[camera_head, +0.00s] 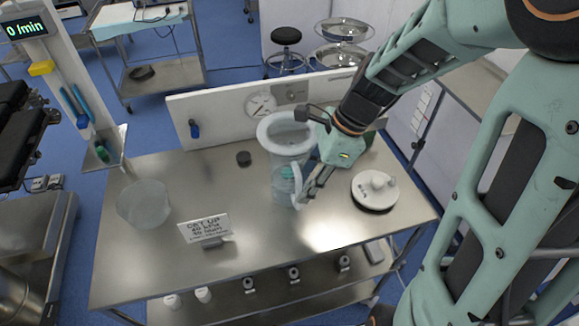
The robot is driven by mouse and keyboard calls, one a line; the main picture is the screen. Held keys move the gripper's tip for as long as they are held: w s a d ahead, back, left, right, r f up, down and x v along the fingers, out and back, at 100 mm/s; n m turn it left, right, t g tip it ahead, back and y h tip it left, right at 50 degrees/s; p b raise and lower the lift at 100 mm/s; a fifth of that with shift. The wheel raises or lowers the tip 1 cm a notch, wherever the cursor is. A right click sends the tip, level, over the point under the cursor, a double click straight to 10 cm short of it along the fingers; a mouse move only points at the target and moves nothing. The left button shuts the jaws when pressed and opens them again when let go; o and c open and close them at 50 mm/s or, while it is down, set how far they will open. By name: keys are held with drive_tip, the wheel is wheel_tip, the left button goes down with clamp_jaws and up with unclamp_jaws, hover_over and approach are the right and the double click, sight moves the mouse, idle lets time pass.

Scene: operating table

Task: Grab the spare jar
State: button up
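A clear, empty-looking jar (143,206) stands upright at the left end of the steel table (255,225). A second clear vessel (285,140) with a wide pale rim stands at the middle back. A smaller clear container (285,185) with a greenish part inside shows just in front of it. I cannot tell which one is the spare jar. My gripper (308,190) points down at the right side of the smaller container, partly overlapping it in view. Its finger gap and any contact are too small to tell. A round white lid (375,188) with a knob lies right of my gripper.
A printed sign (205,229) stands at the front left of the table. A post with a display (26,28) stands at the left. The front middle of the table is clear.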

drive_tip(key=shift+x, duration=1.1)
drive_tip(key=shift+w, duration=0.1)
clamp_jaws()
